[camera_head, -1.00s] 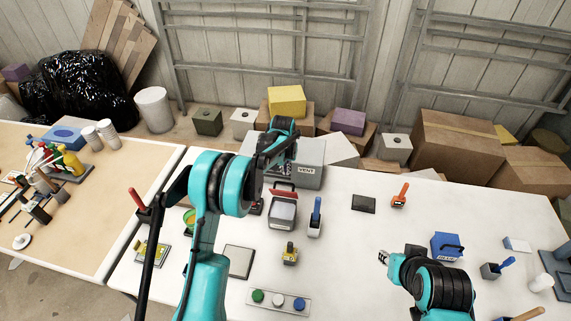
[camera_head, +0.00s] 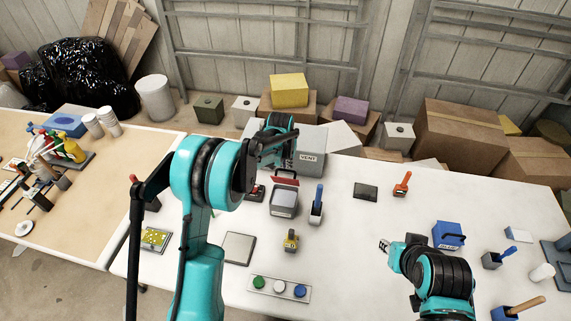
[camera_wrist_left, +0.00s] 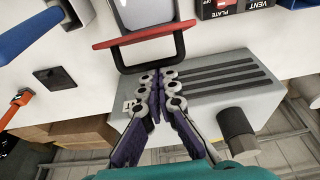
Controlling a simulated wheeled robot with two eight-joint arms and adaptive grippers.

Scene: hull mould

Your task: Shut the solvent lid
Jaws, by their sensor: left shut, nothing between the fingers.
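A grey container (camera_head: 284,203) with a pale top stands on the white table, left of the middle. A red bar (camera_head: 285,178) on a black frame is at its back edge. In the left wrist view, the red bar (camera_wrist_left: 147,36) and frame lie just beyond my fingertips, with the container (camera_wrist_left: 145,12) behind. I cannot tell for sure which part is the solvent lid.
A blue-handled tool in a holder (camera_head: 317,205) is close on the right. A dark plate (camera_head: 365,191) and an orange tool (camera_head: 402,184) lie further right. A button panel (camera_head: 279,288) is in front.

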